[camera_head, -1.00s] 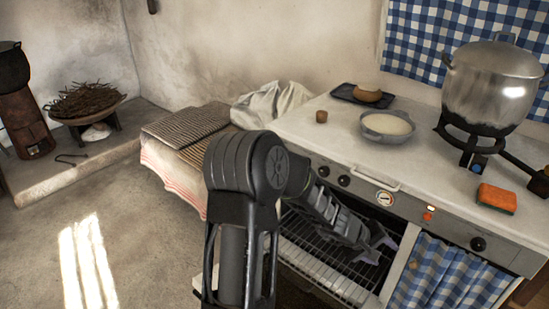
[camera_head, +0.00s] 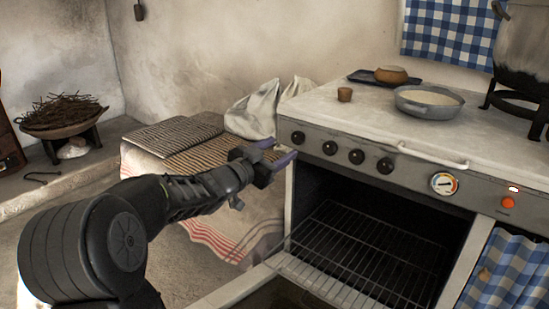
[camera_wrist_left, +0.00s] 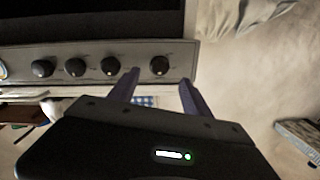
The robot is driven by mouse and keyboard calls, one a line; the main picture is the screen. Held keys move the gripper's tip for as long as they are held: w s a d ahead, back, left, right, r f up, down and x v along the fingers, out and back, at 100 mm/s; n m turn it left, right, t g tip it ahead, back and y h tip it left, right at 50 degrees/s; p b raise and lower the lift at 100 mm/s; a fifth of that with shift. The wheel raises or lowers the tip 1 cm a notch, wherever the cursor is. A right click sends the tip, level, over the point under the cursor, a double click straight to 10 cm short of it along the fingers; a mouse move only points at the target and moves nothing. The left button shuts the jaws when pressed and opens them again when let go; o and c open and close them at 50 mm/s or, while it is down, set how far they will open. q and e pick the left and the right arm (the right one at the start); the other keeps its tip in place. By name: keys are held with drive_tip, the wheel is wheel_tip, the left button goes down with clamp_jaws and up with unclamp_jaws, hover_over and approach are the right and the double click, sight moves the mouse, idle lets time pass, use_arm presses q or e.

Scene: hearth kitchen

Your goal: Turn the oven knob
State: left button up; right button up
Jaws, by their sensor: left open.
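The oven (camera_head: 470,195) has a row of dark round knobs on its grey front panel. The leftmost knob (camera_head: 298,137) is at the panel's left end, with three more dark knobs to its right. My left gripper (camera_head: 281,150) is open and empty just left of and in front of the leftmost knob. In the left wrist view that end knob (camera_wrist_left: 160,65) shows between and slightly beyond the two spread fingertips (camera_wrist_left: 159,77). I cannot tell whether either finger touches it. My right gripper is not in view.
The oven door (camera_head: 235,287) hangs open below, showing a wire rack (camera_head: 350,250). A rail handle (camera_head: 432,155), a dial (camera_head: 444,184) and a red light (camera_head: 508,202) are farther right on the panel. A bowl (camera_head: 428,102) and small cup (camera_head: 344,95) stand on top.

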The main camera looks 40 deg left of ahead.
sight(295, 138)
use_arm(q)
drive_tip(key=shift+s+r+m+h, duration=0.2)
drive_tip(key=shift+s+m+h, duration=0.05)
drive_tip(key=shift+m+h, duration=0.05)
drive_tip(key=w+b, duration=0.1)
drive_tip(key=w, duration=0.6)
drive_tip(key=shift+f+b, duration=0.15)
drive_tip(key=shift+b, duration=0.25)
drive_tip(key=shift+w+a, duration=0.1)
drive_tip(key=shift+w, duration=0.35)
drive_tip(key=shift+c, duration=0.3)
clamp_jaws()
